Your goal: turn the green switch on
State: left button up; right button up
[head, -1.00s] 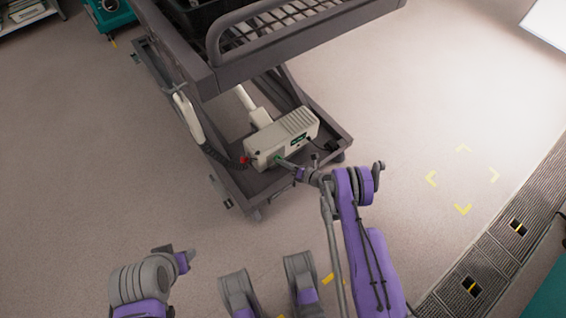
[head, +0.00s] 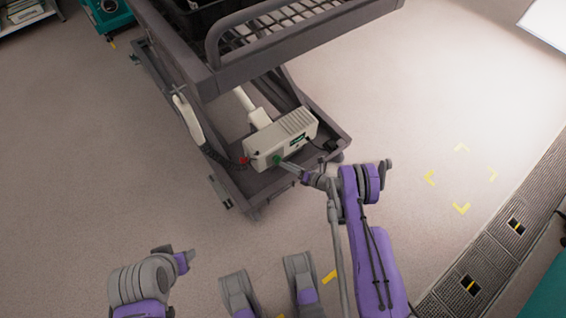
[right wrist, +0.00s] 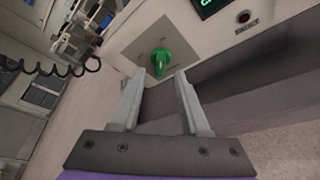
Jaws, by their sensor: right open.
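The green switch (right wrist: 160,60) is a knob on a grey square plate on the pale control box, with its narrow grip towards the bottom of the right wrist view. In the head view the switch (head: 277,159) shows small on the near face of the box (head: 295,131), low on the cart. My right gripper (right wrist: 159,76) is open, its two fingers on either side of the switch's lower end in the wrist view. I cannot tell whether they touch it.
A red button (head: 244,160) sits beside the switch, with a dark coiled cable near it. A small green display (right wrist: 211,5) and a labelled button (right wrist: 243,16) are on the box. The cart's raised platform (head: 290,50) overhangs above. Open floor surrounds the cart.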

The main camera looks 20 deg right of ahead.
jog(key=p+v, duration=0.1)
jog(key=v, duration=0.6)
dwell(0.4)
